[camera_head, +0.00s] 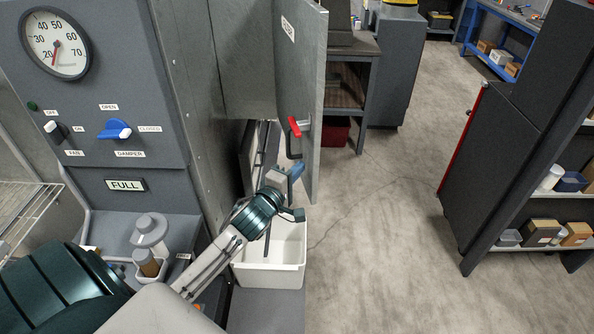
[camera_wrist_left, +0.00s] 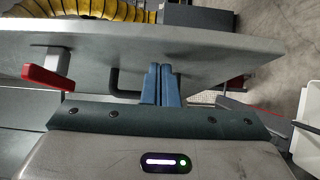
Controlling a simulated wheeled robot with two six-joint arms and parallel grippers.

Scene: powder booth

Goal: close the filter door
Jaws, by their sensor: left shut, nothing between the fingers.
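The filter door (camera_head: 307,75) is a tall grey panel with a small label and a red-gripped latch handle (camera_head: 295,128). It stands open, swung out from the grey cabinet, with a dark gap beside it. In the left wrist view the door (camera_wrist_left: 215,52) spans the upper part, with the red handle (camera_wrist_left: 48,80) at left and a dark bar-like pull (camera_wrist_left: 122,86) near the fingers. My left gripper (camera_head: 297,171) is at the door's lower part, below the handle. Its blue fingers (camera_wrist_left: 158,84) are together and empty, close against the door; contact is unclear. My right gripper is out of view.
A white bin (camera_head: 270,275) stands beneath my left wrist. The control panel (camera_head: 115,100) with gauge, switch and blue damper knob is at left. A jar (camera_head: 150,232) sits on the ledge. A dark shelf unit (camera_head: 500,150) stands at right. The floor between is clear.

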